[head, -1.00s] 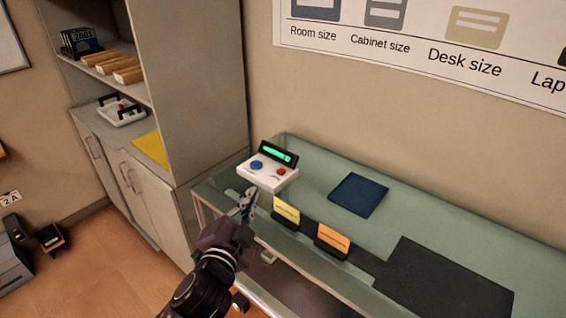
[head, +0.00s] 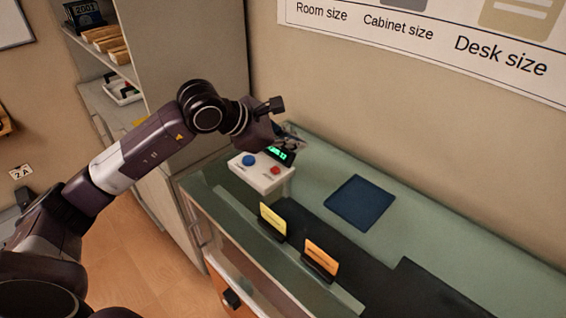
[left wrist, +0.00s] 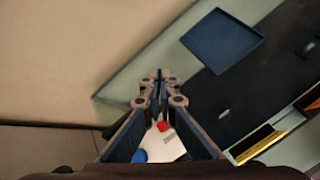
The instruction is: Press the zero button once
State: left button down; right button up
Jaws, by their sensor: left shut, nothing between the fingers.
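A white button box (head: 262,181) stands on the glass-topped display case. It has a blue button (head: 249,160) on the left, a red button (head: 275,170) on the right and a lit green display (head: 281,154) at its back. The button labels are too small to read. My left gripper (head: 292,137) is shut and empty, above the back of the box, partly hiding the display. In the left wrist view the closed fingertips (left wrist: 158,78) show in front of the red button (left wrist: 162,126) and blue button (left wrist: 139,156). My right gripper is out of view.
A yellow card (head: 272,221) and an orange card (head: 321,257) stand in holders near the case's front edge. A dark blue square tray (head: 360,202) lies right of the box. A shelf cabinet stands at left and a wall behind.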

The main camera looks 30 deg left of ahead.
pick_arm(q)
jog(key=w+a+y, duration=0.1)
jog(key=a+y, duration=0.2)
jog(key=a, duration=0.3)
jog(key=shift+a+r, duration=0.3)
jog(key=shift+a, duration=0.05)
jog(key=shift+f, duration=0.1)
jog(key=b, duration=0.4)
send_over(275, 170)
notch_tip(275, 170, down, 8)
jog(key=shift+s+a+r, duration=0.15)
jog(key=shift+r, duration=0.05)
jog(key=shift+f+b, duration=0.6)
jog(key=shift+b, duration=0.25)
jog(key=shift+r, duration=0.1)
